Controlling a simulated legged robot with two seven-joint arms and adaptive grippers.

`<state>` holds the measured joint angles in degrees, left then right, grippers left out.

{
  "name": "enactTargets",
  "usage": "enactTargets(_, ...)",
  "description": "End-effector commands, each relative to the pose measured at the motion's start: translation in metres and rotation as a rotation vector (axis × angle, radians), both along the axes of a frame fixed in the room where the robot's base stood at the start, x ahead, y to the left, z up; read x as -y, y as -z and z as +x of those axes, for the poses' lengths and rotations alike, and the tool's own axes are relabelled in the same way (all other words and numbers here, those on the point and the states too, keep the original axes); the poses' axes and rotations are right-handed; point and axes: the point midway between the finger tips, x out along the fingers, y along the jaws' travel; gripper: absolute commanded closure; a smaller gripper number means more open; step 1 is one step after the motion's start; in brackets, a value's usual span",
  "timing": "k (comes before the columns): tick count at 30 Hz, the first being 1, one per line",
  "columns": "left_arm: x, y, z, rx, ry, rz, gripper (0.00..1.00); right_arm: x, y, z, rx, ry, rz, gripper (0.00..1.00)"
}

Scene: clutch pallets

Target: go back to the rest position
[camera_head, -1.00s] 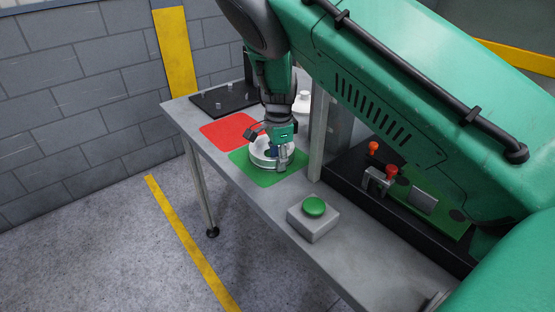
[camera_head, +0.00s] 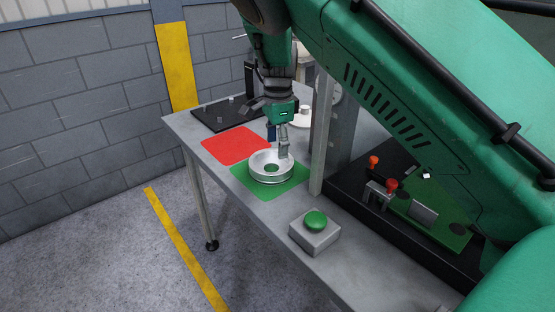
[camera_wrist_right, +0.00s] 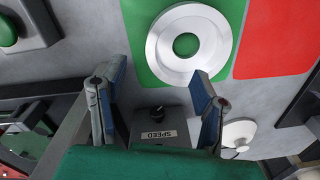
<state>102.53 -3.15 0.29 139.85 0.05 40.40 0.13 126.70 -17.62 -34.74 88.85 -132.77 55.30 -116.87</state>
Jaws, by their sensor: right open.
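My right gripper (camera_head: 278,145) is open and empty, just above and behind the silver ring-shaped clutch part (camera_head: 258,174). The part lies flat on the green mat (camera_head: 297,186) on the grey table. In the right wrist view the two blue-padded fingers (camera_wrist_right: 158,98) are spread apart, and the metal ring (camera_wrist_right: 158,44) lies beyond them on the green mat (camera_wrist_right: 135,12), with nothing between the fingers. My left gripper is not in view.
A red mat (camera_head: 232,146) lies beside the green one. A black pegged plate (camera_head: 222,116) is at the far end. A green button box (camera_head: 314,237) stands near the front. A metal post (camera_head: 318,150) and a black fixture with red knobs (camera_head: 350,192) stand right of the gripper.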

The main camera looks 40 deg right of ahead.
Motion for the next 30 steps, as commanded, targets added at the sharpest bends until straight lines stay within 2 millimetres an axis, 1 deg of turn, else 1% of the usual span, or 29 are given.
enactTargets(1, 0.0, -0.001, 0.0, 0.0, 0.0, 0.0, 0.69, 0.0, -0.008, 0.0, 0.002, 0.0, -0.001, 0.44)
enactTargets(3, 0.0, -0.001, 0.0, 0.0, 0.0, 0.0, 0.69, 0.001, -0.014, 0.0, 0.0, 0.0, 0.0, 0.44)
enactTargets(6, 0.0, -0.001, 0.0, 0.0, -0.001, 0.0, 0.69, 0.002, -0.019, 0.0, 0.0, 0.0, 0.001, 0.44)
enactTargets(23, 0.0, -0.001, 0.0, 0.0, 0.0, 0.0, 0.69, 0.001, -0.021, -0.001, -0.001, 0.0, 0.001, 0.44)
enactTargets(26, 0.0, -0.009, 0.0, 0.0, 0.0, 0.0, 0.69, 0.001, -0.029, 0.0, 0.0, 0.0, 0.001, 0.44)
enactTargets(30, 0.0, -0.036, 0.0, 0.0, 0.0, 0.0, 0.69, 0.002, -0.056, -0.001, 0.0, 0.0, 0.001, 0.44)
